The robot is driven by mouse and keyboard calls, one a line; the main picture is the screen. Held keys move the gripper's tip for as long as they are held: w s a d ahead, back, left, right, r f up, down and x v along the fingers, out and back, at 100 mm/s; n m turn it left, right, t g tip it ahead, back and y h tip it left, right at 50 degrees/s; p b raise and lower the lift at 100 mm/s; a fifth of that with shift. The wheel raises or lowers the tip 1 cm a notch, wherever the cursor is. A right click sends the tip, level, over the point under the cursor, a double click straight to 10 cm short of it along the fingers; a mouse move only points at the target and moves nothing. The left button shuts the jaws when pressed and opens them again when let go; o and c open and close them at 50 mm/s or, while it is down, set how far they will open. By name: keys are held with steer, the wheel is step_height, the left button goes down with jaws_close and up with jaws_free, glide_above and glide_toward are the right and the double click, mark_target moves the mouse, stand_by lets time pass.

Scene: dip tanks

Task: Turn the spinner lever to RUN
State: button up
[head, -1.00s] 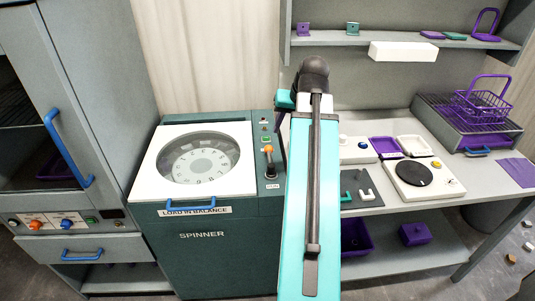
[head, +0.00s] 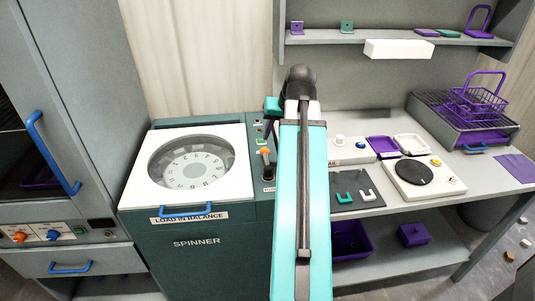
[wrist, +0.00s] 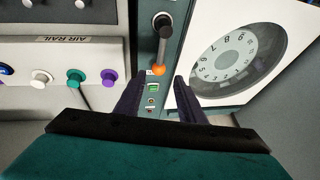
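The spinner lever has an orange knob (head: 264,151) on a dark shaft, at the right of the spinner's (head: 195,275) top panel. In the head view the knob end points to the back, away from the small label (head: 269,189), which is too small to read surely. The wrist view shows the lever's black pivot (wrist: 162,22) and its orange knob (wrist: 159,70). My gripper (wrist: 157,92) is open and empty. Its two dark fingers are apart, with the knob just beyond and between their tips, not visibly touched. In the head view my arm mostly hides the gripper.
The spinner's white lid (head: 132,195) with a round window is shut, with a blue handle (head: 187,211) in front. Right of my arm is a bench (head: 405,207) with trays and a round-plate device (head: 425,172). A shelf (head: 400,40) hangs above. A cabinet (head: 62,110) stands left.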

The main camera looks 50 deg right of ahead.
mark_target(266, 155)
steer(key=shift+p+x, duration=1.15)
steer(key=shift+x, duration=5.4)
jaws_close()
